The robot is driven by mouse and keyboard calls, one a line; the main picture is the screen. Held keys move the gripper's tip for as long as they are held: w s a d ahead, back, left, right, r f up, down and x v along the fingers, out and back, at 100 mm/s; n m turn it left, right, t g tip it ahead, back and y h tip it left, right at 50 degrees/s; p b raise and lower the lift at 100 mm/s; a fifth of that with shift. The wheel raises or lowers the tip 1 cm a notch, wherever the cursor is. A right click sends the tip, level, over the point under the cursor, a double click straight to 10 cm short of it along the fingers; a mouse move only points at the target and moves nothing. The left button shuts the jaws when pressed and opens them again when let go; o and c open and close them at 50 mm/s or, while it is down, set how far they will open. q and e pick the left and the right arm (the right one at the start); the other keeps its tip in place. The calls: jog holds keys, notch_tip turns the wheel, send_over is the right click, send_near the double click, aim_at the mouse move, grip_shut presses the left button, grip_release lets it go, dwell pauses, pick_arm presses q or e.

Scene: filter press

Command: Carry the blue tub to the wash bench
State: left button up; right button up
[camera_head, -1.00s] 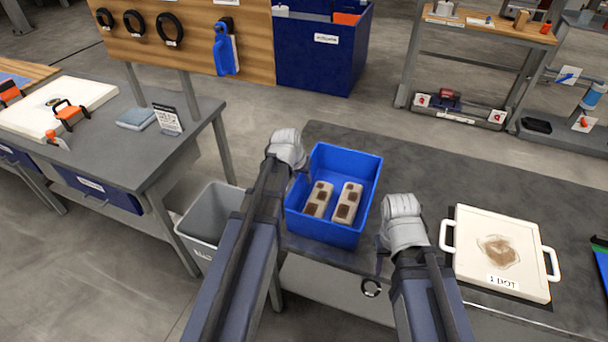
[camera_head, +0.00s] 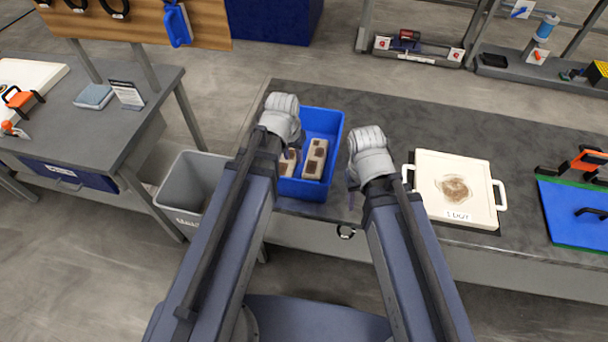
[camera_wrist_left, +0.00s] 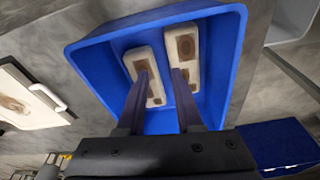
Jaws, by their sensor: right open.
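The blue tub (camera_head: 325,121) stands on the dark workbench top, with two pale blocks with brown patches in it, one of them (camera_head: 315,160) in clear view. My left gripper (camera_head: 292,152) is at the tub's left side and hides part of it in the head view. In the left wrist view its two fingers (camera_wrist_left: 160,76) are spread apart over the tub (camera_wrist_left: 222,55).
A white two-handled plate (camera_head: 455,188) lies right of the tub, and a blue board (camera_head: 575,212) with an orange-handled tool lies farther right. A grey bin (camera_head: 190,180) stands between this bench and a grey table (camera_head: 75,130) at left. Bench top behind the tub is clear.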

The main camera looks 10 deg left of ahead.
pick_arm(q)
jog(key=s+d+m+g+y, duration=0.1)
jog(key=s+d+g, duration=0.1)
jog(key=s+d, duration=0.6)
jog(key=s, duration=0.3)
jog(key=shift+s+m+g+y, duration=0.2)
jog(key=shift+m+g+y, duration=0.1)
jog(key=shift+m+y, duration=0.1)
